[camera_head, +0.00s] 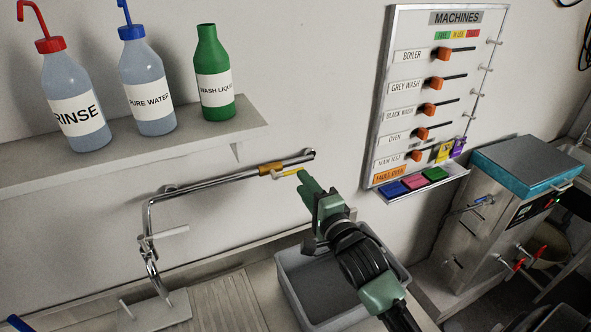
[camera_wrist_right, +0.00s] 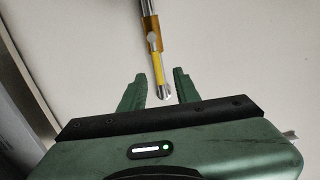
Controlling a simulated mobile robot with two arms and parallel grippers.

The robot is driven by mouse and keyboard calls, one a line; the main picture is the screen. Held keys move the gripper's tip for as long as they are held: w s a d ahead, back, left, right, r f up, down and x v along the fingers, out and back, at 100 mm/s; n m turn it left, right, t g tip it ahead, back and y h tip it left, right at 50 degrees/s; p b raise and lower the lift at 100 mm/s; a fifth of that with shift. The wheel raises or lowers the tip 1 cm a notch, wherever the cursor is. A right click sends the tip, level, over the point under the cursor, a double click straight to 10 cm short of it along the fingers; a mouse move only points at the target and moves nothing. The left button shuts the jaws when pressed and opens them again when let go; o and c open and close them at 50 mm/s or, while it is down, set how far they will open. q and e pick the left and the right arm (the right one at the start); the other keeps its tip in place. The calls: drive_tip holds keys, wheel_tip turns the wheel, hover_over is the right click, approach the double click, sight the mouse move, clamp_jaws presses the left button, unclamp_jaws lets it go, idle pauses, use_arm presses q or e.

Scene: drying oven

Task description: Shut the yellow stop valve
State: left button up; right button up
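The yellow stop valve has a brass-coloured body (camera_head: 270,169) on a chrome wall pipe (camera_head: 205,184), left of my right gripper in the head view. Its yellow lever (camera_head: 289,173) points right, roughly along the pipe. In the right wrist view, the brass body (camera_wrist_right: 150,27) is at the top and the yellow lever (camera_wrist_right: 158,70) reaches down towards the gap between the fingers. My right gripper (camera_head: 306,184) is open; both fingertips (camera_wrist_right: 158,83) stand apart, either side of the lever's end. I cannot tell whether they touch it. My left gripper is not in view.
A shelf (camera_head: 120,158) with rinse (camera_head: 72,95), pure water (camera_head: 146,90) and green wash liquid (camera_head: 213,75) bottles is above the pipe. A grey basin (camera_head: 290,292) lies below my gripper. A machines board (camera_head: 405,60) and a steel machine (camera_head: 490,225) stand to the right.

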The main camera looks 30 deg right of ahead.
sight(288, 173)
drive_tip(key=w, duration=0.2)
drive_tip(key=w+p, duration=0.1)
drive_tip(key=w, duration=0.2)
drive_tip(key=shift+w+d+f, duration=0.1)
drive_tip(key=shift+d+f, duration=0.05)
drive_tip(key=shift+f, duration=0.05)
drive_tip(key=shift+c, duration=1)
clamp_jaws()
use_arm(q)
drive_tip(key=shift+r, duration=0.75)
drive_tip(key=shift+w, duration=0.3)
